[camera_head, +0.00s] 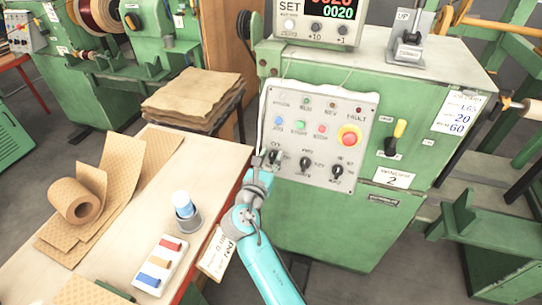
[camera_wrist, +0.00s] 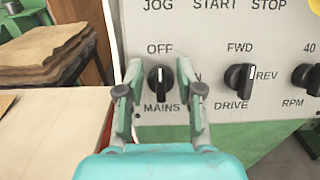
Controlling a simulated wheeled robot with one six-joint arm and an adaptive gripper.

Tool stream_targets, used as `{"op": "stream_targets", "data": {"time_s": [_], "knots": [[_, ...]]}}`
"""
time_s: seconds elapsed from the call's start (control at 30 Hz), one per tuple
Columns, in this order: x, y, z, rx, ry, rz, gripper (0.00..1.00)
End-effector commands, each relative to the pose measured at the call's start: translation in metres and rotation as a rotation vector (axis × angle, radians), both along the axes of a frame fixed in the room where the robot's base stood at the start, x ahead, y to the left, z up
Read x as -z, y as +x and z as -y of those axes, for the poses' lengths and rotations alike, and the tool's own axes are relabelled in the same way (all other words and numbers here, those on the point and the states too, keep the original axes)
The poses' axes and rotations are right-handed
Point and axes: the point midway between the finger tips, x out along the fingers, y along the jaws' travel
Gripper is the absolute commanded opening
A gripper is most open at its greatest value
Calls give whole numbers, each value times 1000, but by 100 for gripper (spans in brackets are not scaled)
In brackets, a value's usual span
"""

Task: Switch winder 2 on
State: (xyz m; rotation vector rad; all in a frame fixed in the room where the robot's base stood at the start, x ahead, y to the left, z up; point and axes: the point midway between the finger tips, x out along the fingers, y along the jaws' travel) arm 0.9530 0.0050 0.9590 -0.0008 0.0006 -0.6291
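Winder 2 is a green cabinet (camera_head: 330,225) with a "2" plate (camera_head: 392,179) and a grey control panel (camera_head: 318,135). Its black MAINS knob (camera_wrist: 160,82) is at the panel's lower left; its white mark points up at OFF. The ON label to its right is partly hidden by a finger. My gripper (camera_wrist: 160,69) is open, one finger on each side of the MAINS knob, with gaps showing on both sides. In the head view my gripper (camera_head: 262,166) is at the panel's lower left corner, close to the knob.
The DRIVE knob (camera_wrist: 238,78) is right of MAINS, with an RPM knob (camera_wrist: 307,78) beyond. A red and yellow stop button (camera_head: 349,136) and a yellow-handled lever (camera_head: 397,136) are farther right. A table (camera_head: 215,165) with a paper roll (camera_head: 77,200) and cup (camera_head: 187,217) is left.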

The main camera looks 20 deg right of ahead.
Motion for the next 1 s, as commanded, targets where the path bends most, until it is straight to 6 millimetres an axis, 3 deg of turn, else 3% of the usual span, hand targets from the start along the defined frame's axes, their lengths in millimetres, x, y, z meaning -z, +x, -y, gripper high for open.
{"op": "stream_targets", "data": {"time_s": [0.37, 0.53, 1.0], "knots": [[0, 5, 4, -1, 1, 1, 36], [0, 5, 3, -1, 1, 1, 0], [2, 5, 4, 11, 23, 11, 0]]}}
